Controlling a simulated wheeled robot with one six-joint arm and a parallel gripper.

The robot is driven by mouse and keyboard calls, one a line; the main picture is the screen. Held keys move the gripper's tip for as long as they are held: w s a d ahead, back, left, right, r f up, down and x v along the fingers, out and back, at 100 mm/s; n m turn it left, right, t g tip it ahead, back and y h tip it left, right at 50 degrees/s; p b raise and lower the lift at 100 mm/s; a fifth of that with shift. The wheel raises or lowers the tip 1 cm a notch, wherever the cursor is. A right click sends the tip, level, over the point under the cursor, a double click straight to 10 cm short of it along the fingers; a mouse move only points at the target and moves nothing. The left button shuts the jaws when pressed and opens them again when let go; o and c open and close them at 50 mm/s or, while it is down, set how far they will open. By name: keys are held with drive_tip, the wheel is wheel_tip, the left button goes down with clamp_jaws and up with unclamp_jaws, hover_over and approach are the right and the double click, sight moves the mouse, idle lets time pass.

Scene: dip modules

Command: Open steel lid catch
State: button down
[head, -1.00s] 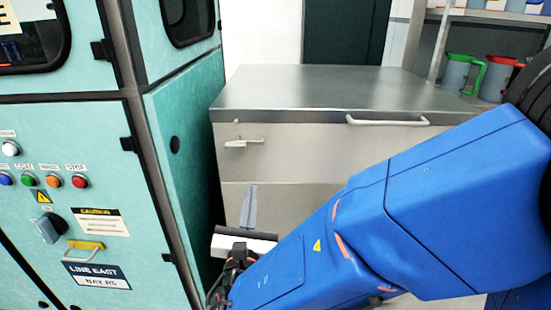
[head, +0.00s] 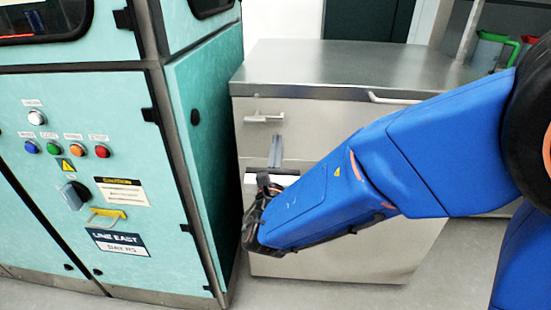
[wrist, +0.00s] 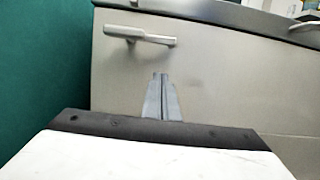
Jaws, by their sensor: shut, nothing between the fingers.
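The steel lid catch (head: 264,117) is a small pale handle on the upper left front of the steel chest. It lies about level in the head view. The steel lid (head: 330,62) lies flat and closed on the chest.
A teal cabinet (head: 90,130) with buttons and a yellow handle stands close on the left. A pale lid handle (head: 392,98) sits on the chest's front, to the right of the catch. A shelf with jugs (head: 487,52) is at the upper right. Floor is clear in front.

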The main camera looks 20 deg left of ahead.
sight(264, 118)
drive_tip(key=shift+s+r, duration=0.2)
drive_tip(key=shift+r, duration=1.7)
drive_tip(key=shift+d+r, duration=0.15)
drive_tip(key=shift+r, duration=0.75)
